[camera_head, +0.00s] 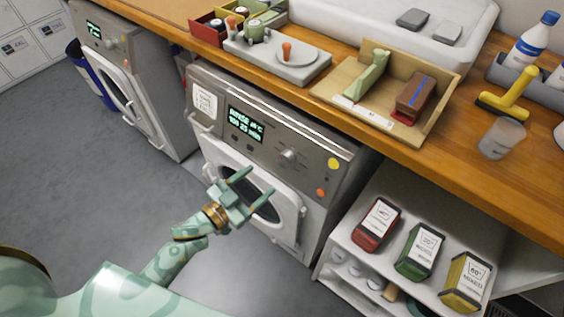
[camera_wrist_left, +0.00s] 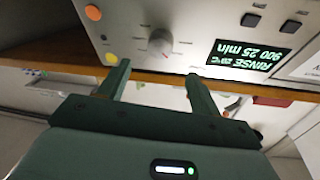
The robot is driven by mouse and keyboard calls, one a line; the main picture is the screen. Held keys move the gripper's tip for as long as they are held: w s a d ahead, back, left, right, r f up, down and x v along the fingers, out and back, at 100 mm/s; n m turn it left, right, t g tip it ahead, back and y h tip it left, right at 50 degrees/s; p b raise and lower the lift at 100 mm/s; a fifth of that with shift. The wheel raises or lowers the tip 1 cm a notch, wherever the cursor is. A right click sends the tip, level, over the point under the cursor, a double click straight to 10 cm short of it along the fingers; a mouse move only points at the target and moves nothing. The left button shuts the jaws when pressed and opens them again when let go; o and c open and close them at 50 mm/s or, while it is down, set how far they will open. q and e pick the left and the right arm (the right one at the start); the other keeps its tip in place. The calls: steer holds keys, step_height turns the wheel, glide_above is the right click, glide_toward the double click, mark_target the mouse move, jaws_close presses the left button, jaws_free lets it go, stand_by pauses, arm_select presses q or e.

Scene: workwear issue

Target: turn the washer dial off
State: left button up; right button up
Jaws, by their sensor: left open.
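The washer (camera_head: 268,135) in the middle of the head view is grey and white, with a lit display (camera_head: 245,126) reading RINSE and 25 min. Its silver dial (camera_head: 289,154) is on the panel right of the display; it also shows in the left wrist view (camera_wrist_left: 160,42). My left gripper (camera_head: 256,182) is open and empty in front of the round door, below and left of the dial in the head view. In the left wrist view its fingertips (camera_wrist_left: 157,72) point toward the dial, apart from it. My right gripper is not in view.
A yellow button (camera_head: 334,163) and an orange one (camera_head: 321,192) sit right of the dial. A wooden worktop (camera_head: 390,150) with a tray (camera_head: 440,110) overhangs behind. A second washer (camera_head: 125,75) stands left. A shelf with several coloured boxes (camera_head: 377,225) stands right. The floor is clear.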

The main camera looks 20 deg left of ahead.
mark_target(283, 162)
arm_select(q)
steer(key=b+x, duration=0.1)
steer(key=x, duration=0.8)
steer(key=shift+b, duration=0.3)
steer(key=c, duration=1)
